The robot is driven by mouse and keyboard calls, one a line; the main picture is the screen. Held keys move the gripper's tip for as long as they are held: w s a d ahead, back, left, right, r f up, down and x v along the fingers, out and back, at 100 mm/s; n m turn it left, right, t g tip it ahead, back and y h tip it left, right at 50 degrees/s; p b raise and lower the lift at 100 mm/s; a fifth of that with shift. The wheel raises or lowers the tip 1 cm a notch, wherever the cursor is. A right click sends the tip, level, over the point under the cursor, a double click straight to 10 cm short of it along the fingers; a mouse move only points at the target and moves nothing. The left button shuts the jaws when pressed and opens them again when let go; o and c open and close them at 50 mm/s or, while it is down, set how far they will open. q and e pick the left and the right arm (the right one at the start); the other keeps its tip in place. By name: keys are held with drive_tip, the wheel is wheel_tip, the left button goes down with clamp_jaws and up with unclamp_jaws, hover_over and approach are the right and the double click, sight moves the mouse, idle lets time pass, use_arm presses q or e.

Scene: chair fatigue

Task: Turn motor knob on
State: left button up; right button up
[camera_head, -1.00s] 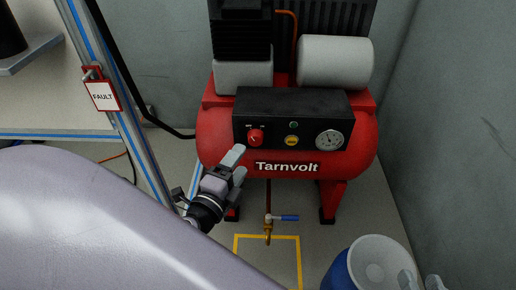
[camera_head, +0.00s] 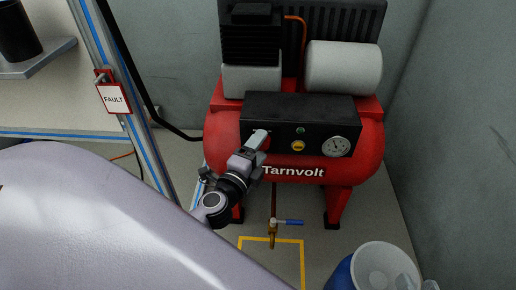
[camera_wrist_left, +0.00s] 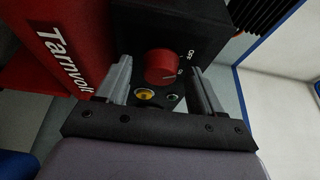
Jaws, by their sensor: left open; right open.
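The round red motor knob (camera_wrist_left: 162,67) is on the black control panel (camera_head: 318,109) of the red Tarnvolt compressor (camera_head: 365,150). In the left wrist view it lies between the two grey fingers of my open left gripper (camera_wrist_left: 158,74), with a gap on either side. An OFF mark is beside it; I cannot tell its exact setting. In the head view my left gripper (camera_head: 261,141) is in front of the panel's left end and mostly hides the knob. My right gripper (camera_head: 418,284) shows only as open fingertips at the bottom right edge.
A pressure gauge (camera_head: 336,147) and a yellow button (camera_head: 298,146) are right of the knob. A blue-handled valve (camera_head: 288,222) hangs below the tank. A blue bucket (camera_head: 340,275) stands bottom right. A FAULT tag (camera_head: 114,99) hangs on the frame at left.

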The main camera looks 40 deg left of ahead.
use_arm(q)
drive_tip(key=c, duration=1.1)
drive_tip(key=shift+o, duration=0.3)
drive_tip(key=shift+r+p, duration=0.1)
drive_tip(key=shift+p, duration=0.25)
drive_tip(key=shift+d+r+m+g+y+p, duration=0.1)
drive_tip(key=shift+m+g+y+p, duration=0.45)
drive_tip(key=shift+m+p, duration=1.7)
drive_tip(key=shift+d+r+m+g+y+p, duration=0.1)
drive_tip(key=shift+m+g+p, duration=0.85)
drive_tip(key=shift+p, duration=2.75)
drive_tip(key=shift+r+m+g+y+p, duration=0.1)
drive_tip(key=shift+m+g+y+p, duration=0.25)
drive_tip(key=shift+m+g+p, duration=1.7)
use_arm(e)
drive_tip(key=s+d+r+g+h+p, duration=0.1)
drive_tip(key=s+d+h, duration=0.3)
drive_tip(key=d, duration=0.4)
drive_tip(key=shift+d+r+m+g+p, duration=0.3)
drive_tip(key=shift+r+m+g+p, duration=0.1)
drive_tip(key=shift+r+g, duration=0.35)
use_arm(q)
drive_tip(key=shift+n+t, duration=0.45)
drive_tip(key=shift+t, duration=0.8)
use_arm(e)
drive_tip(key=shift+f, duration=0.1)
